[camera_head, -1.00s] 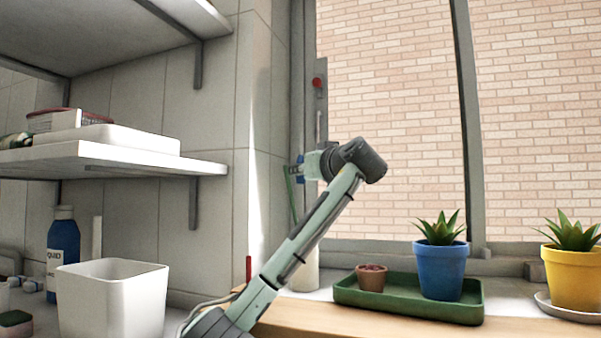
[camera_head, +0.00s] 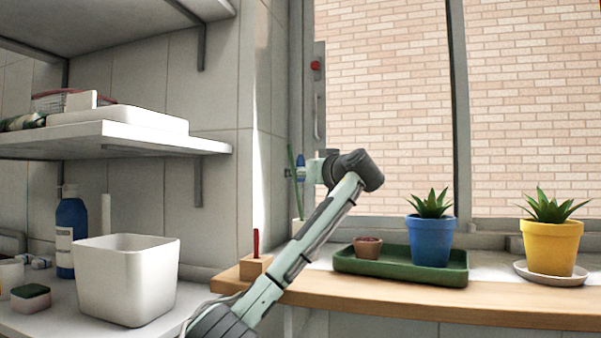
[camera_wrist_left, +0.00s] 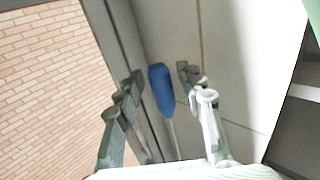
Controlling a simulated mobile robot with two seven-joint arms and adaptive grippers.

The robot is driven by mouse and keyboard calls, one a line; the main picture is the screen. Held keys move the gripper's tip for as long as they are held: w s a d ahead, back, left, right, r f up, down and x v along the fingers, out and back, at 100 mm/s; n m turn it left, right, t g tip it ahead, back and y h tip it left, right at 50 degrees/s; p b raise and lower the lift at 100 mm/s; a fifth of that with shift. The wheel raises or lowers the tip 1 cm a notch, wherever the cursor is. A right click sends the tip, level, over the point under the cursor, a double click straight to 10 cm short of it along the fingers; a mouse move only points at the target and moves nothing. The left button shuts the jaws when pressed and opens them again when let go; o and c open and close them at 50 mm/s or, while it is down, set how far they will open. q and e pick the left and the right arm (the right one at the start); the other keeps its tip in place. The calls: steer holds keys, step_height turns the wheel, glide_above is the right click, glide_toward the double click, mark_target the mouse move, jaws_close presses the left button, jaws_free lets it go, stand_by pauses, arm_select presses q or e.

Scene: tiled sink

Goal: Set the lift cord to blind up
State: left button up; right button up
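The blue pull (camera_head: 300,162) of the lift cord hangs near the corner between the tiled wall and the window frame. In the left wrist view the blue pull (camera_wrist_left: 161,88) shows between my fingers, with a thin pale cord running from its narrow end. My left gripper (camera_head: 297,172) reaches in from the right of it. In the left wrist view its two fingers (camera_wrist_left: 160,80) are spread, one on each side of the pull, with gaps visible. I cannot tell how deep the pull lies between them. The blind itself cannot be made out. My right gripper is out of view.
A red knob (camera_head: 316,65) sits on the window frame. A green tray (camera_head: 400,273) with a blue pot (camera_head: 431,240) and a small brown pot (camera_head: 367,247) stands on the sill, beside a yellow pot (camera_head: 550,247). Shelves (camera_head: 110,138) and a white bin (camera_head: 125,280) are left.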

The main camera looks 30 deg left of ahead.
arm_select(q)
steer(key=shift+s+r, duration=0.1)
steer(key=shift+r, duration=0.05)
steer(key=v, duration=1.2)
stand_by(0.3)
